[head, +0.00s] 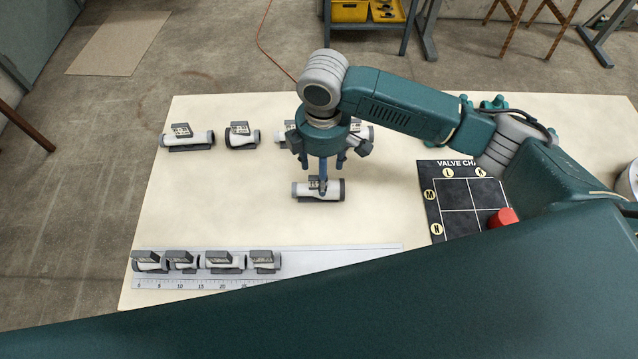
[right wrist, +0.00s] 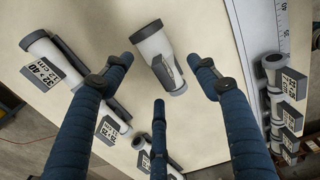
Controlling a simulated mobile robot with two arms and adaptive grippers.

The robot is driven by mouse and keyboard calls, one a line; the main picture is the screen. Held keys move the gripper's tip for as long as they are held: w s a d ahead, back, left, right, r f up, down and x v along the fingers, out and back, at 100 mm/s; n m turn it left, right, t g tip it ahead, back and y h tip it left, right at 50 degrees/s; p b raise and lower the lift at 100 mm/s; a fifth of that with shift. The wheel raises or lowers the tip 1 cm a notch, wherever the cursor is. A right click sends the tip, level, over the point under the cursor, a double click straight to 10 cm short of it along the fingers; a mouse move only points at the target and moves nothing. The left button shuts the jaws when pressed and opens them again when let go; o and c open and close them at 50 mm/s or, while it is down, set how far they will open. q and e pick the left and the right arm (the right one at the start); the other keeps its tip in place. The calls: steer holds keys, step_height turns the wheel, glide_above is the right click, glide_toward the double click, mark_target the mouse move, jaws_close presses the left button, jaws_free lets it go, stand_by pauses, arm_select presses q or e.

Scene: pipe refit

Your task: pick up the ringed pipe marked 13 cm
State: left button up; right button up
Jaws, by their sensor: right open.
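A white pipe with dark grey end rings and a grey tag (head: 301,190) lies alone mid-table. It also shows in the right wrist view (right wrist: 153,48), beyond and between my fingertips. Its tag is turned edge-on there, so I cannot read a length or tell whether it is the 13 cm one. My right gripper (head: 321,172) is over this pipe, pointing down, with its three blue fingers spread and empty. In the head view one finger overlaps the pipe; I cannot tell whether it touches. My left gripper is not in view.
Similar tagged pipes (head: 188,138) lie in a back row, partly hidden by my right gripper. Several more lie along a ruler strip (head: 340,257) at the front left. A black valve chart board (head: 432,205) and a red block (head: 503,217) are at the right. The table's left middle is clear.

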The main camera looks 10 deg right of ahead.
steer(key=shift+f, duration=0.65)
steer(key=f, duration=0.1)
steer(key=f+p, duration=0.1)
steer(key=f, duration=0.2)
steer(key=shift+w+a+f+p, duration=0.2)
steer(key=shift+w+f+p, duration=0.05)
steer(key=shift+w+p, duration=0.15)
steer(key=shift+f, duration=0.3)
steer(key=shift+c, duration=0.8)
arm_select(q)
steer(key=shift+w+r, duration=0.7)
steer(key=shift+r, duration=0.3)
arm_select(e)
steer(key=c, duration=1.2)
